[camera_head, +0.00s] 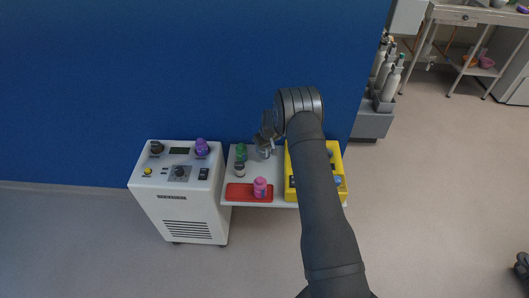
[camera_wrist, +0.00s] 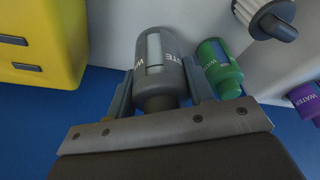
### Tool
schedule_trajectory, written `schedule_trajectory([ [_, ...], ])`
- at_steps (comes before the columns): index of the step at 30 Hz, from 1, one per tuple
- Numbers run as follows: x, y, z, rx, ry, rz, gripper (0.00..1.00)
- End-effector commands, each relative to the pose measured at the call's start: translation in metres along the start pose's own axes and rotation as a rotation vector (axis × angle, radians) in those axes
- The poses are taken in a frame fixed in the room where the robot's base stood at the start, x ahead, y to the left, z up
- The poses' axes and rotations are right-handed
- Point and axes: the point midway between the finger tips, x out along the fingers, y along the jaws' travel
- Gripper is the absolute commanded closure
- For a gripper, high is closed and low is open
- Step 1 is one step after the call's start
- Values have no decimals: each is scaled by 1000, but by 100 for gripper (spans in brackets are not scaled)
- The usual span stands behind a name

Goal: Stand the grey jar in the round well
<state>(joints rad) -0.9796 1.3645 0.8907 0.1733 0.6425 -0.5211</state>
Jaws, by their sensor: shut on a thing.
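The grey jar (camera_wrist: 158,60) with white lettering is between the two fingers of my gripper (camera_wrist: 158,88) in the wrist view. My gripper is shut on it, with a finger against each side. In the head view my gripper (camera_head: 266,143) is over the back of a small white table, and the grey jar (camera_head: 265,153) shows just below the fingers. I cannot tell whether the jar's base touches the table. I cannot make out the round well in either view; my arm hides part of the yellow box (camera_head: 290,184).
A green jar (camera_head: 241,152) stands left of the grey jar, with a small dark-and-white item (camera_head: 239,170) before it. A pink jar (camera_head: 260,187) is on a red tray (camera_head: 236,191). A purple jar (camera_head: 201,147) stands on the white machine (camera_head: 150,183). A blue panel (camera_head: 150,70) rises behind.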

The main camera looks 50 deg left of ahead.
Motion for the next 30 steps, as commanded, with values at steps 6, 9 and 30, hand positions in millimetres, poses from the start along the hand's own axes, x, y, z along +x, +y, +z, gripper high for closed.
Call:
schedule_trajectory([
  [6, -40, 0, -12, -1, 1, 1, 77],
  [9, -52, 3, -14, 4, 2, 3, 77],
  [30, -116, 200, 116, 355, 1, 99, 77],
])
